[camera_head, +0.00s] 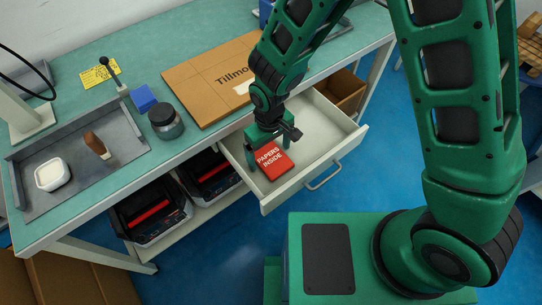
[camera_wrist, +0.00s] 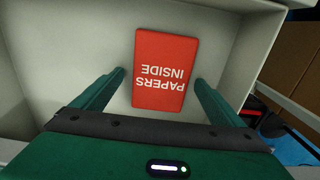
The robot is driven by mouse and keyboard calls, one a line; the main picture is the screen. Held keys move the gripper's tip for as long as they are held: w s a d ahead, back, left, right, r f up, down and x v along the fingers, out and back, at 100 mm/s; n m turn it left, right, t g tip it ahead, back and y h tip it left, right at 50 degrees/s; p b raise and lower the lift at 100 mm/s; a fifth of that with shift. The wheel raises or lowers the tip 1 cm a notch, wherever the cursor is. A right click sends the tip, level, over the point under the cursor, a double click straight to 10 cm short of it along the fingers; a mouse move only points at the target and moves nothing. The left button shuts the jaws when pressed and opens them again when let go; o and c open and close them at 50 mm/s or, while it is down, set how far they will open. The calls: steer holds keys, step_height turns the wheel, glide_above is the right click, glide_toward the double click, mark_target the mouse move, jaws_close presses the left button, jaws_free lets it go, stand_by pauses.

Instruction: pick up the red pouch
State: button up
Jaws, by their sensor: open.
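The red pouch (camera_head: 275,163), printed "PAPERS INSIDE", lies flat in the open white drawer (camera_head: 325,152) under the workbench. In the wrist view the whole pouch (camera_wrist: 165,68) shows on the drawer floor, a little ahead of and between my fingers. My gripper (camera_head: 270,137) is inside the drawer area, just above and at the back edge of the pouch. In the wrist view my gripper (camera_wrist: 160,78) is open, one finger on each side of the pouch's near end, with nothing held. Whether the fingers touch the pouch cannot be told.
Above is the green bench top (camera_head: 100,70) with a cardboard piece (camera_head: 205,85), dark jar (camera_head: 166,122), blue block (camera_head: 143,98) and grey tray (camera_head: 75,195). Black-and-red machines (camera_head: 150,212) stand on the shelf below, left of the drawer.

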steer(key=shift+c, duration=0.7)
steer(key=c, duration=1)
steer(key=shift+r, duration=0.1)
